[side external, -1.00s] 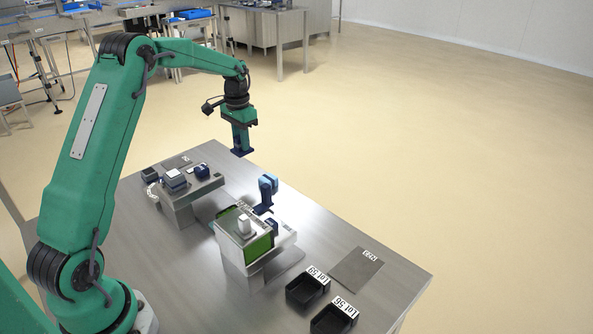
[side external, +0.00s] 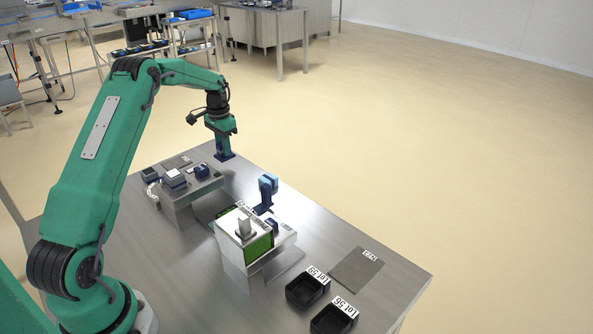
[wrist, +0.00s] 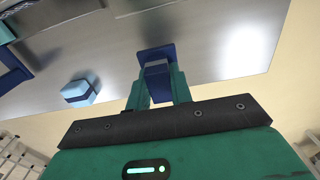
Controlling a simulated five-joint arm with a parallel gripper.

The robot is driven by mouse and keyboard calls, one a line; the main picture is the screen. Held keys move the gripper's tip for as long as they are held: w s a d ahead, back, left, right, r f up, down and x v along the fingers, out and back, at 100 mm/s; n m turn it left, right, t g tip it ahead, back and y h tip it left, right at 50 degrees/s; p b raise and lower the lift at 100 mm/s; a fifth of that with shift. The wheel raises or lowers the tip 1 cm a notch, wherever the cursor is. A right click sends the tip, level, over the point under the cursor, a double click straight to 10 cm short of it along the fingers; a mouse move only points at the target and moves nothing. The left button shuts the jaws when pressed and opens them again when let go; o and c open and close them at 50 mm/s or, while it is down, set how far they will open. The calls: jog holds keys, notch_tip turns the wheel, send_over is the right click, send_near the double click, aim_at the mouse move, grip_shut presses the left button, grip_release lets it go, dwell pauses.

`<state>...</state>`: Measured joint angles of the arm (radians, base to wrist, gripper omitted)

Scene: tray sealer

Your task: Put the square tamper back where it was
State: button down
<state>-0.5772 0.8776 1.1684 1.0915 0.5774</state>
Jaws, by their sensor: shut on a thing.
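The square tamper, a dark blue piece with a flat square foot (side external: 225,156), is held upright in my gripper (side external: 222,145). In the wrist view its blue body (wrist: 157,74) sits between my two green fingers, with the square foot beyond the fingertips. The foot is by the far edge of the steel table; I cannot tell whether it touches the top. My gripper is shut on the tamper, beyond and right of the left steel stand (side external: 184,203).
Small dark and blue blocks (side external: 201,171) sit on the left stand. A green-sided unit (side external: 259,248) and a blue holder (side external: 267,190) stand mid-table. Two black trays (side external: 307,290) and a grey mat (side external: 356,270) lie at the right. The far right tabletop is clear.

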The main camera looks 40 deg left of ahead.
jog(key=shift+f, duration=1.85)
jog(key=shift+f, duration=0.1)
jog(key=c, duration=1.3)
grip_release()
jog(key=shift+o, duration=0.2)
notch_tip(320, 180, up, 12)
jog(key=shift+r, duration=0.1)
jog(key=shift+d, duration=0.1)
